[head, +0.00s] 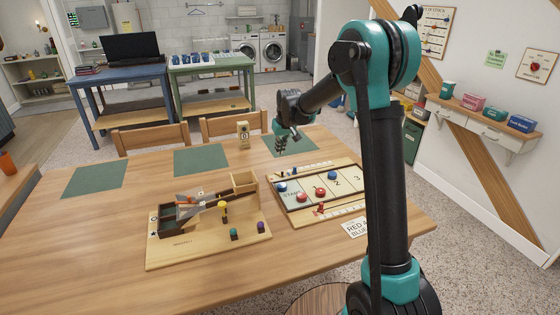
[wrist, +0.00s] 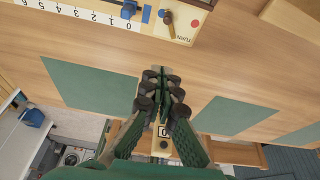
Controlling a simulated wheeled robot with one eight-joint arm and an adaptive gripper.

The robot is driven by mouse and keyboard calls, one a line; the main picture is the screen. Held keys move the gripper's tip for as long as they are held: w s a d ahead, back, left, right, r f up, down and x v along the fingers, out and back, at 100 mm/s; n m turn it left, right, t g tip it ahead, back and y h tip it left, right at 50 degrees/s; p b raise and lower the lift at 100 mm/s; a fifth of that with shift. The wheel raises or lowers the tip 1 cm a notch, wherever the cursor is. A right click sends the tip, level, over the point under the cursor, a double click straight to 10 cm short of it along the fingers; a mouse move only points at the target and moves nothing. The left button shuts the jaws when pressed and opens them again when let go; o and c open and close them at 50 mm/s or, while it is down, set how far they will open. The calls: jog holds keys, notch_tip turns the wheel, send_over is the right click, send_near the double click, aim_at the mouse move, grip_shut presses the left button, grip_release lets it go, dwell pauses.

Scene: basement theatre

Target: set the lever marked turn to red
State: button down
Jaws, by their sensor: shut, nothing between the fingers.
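The turn lever (wrist: 171,26) is a small brown handle at the corner of the game board (wrist: 100,10), near the printed word TURN. A blue mark lies just left of its pivot and a red mark (wrist: 195,23) to its right. The lever's tip points down in the wrist view, roughly between the marks. In the head view the board (head: 292,209) lies on the table's right part. My gripper (head: 282,147) is above the table beyond the board's far edge. In the wrist view my gripper (wrist: 163,76) is shut and empty, apart from the lever.
A wooden launcher board (head: 180,256) stands left of the game board. A wooden counter block (head: 243,134) stands near the far edge. Green mats (head: 201,159) lie along that side, with chairs (head: 150,138) beyond. The table (head: 120,215) is bare at front left.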

aim_at(278, 174)
jog(key=x, duration=0.9)
jog(key=shift+w+f, duration=0.1)
jog(key=shift+f, duration=0.15)
jog(key=shift+s+d+r, duration=0.1)
jog(key=shift+s+d, duration=0.15)
jog(key=shift+s, duration=0.3)
jog(key=shift+s+d+r, duration=0.1)
jog(key=shift+s+d, duration=0.1)
jog(key=shift+s, duration=0.3)
jog(key=shift+s+d, duration=0.4)
jog(key=shift+s, duration=0.4)
jog(key=shift+s+a+m, duration=0.1)
jog(key=shift+s+m, duration=0.05)
jog(key=shift+m, duration=0.65)
jog(key=m, duration=0.1)
jog(key=m+h, duration=0.1)
jog(key=m, duration=0.1)
jog(key=shift+s+a+m+h, duration=0.3)
jog(key=m, duration=0.1)
jog(key=m+h, duration=0.1)
jog(key=a+m, duration=0.1)
jog(key=m, duration=0.1)
jog(key=shift+s, duration=0.25)
